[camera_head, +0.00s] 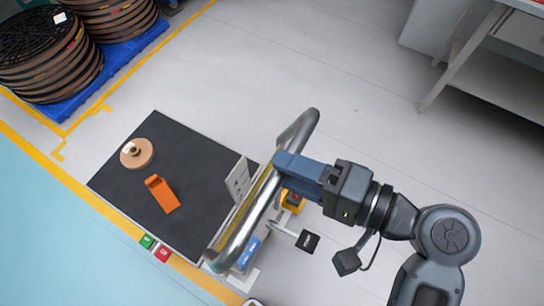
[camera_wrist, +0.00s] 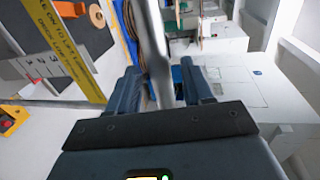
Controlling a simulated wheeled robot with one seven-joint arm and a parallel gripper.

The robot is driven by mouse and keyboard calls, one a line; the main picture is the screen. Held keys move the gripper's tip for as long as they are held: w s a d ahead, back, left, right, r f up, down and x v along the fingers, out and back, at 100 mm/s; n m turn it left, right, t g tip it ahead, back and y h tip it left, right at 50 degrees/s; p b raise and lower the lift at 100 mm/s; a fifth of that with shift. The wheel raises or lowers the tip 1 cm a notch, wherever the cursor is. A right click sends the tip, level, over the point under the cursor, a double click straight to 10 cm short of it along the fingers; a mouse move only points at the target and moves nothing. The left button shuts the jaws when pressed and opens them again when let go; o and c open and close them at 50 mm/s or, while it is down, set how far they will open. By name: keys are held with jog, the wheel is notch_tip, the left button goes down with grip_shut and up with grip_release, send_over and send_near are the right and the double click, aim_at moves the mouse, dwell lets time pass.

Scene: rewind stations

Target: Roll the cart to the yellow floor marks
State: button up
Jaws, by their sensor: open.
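The cart has a flat black deck (camera_head: 185,215) and a silver push handle (camera_head: 240,232) at its right end. A tan spool (camera_head: 136,153) and an orange block-like part (camera_head: 162,194) lie on the deck. Yellow corner marks (camera_head: 58,152) are on the floor just beyond the deck's upper-left side, beside the blue pallet. My gripper (camera_head: 279,160) is at the upper part of the handle. In the wrist view the handle bar (camera_wrist: 153,45) runs between my open fingers (camera_wrist: 160,88); whether they touch it is unclear.
A blue pallet (camera_head: 110,57) with large dark reels (camera_head: 45,55) stands at upper left. A black pedal (camera_head: 308,241) sticks out behind the handle, near a yellow box with a red button (camera_head: 292,201). A grey bench (camera_head: 500,75) stands at upper right. Open floor lies between.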

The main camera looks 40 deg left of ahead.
jog(key=shift+x, duration=2.1)
jog(key=shift+c, duration=0.2)
grip_shut()
